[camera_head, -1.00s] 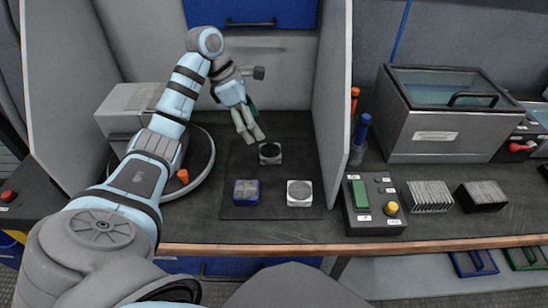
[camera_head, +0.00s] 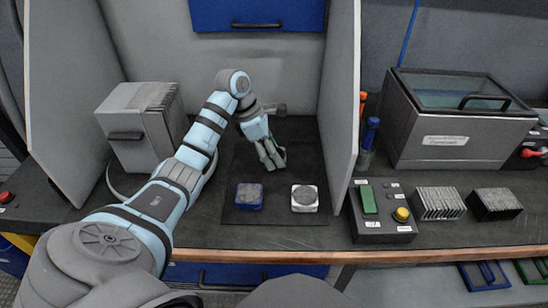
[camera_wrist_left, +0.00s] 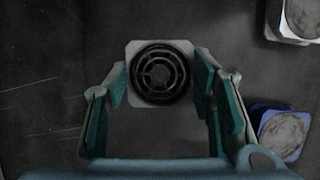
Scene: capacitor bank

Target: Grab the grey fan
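The grey fan (camera_wrist_left: 160,72) has a light square frame and a dark round grille. It lies on the dark mat (camera_head: 238,217) and faces up in the left wrist view. My left gripper (camera_wrist_left: 161,78) is open, with one green-padded finger on each side of the fan. The fingers look close to the frame, but I cannot tell whether they touch it. In the head view my left gripper (camera_head: 273,158) points down over the back of the mat and hides the fan. My right gripper is not in view.
A blue block (camera_head: 249,196) and a white block (camera_head: 304,198) with grey round tops lie at the mat's front. An upright grey panel (camera_head: 340,110) stands to the right. A grey box (camera_head: 140,130) stands behind my left arm.

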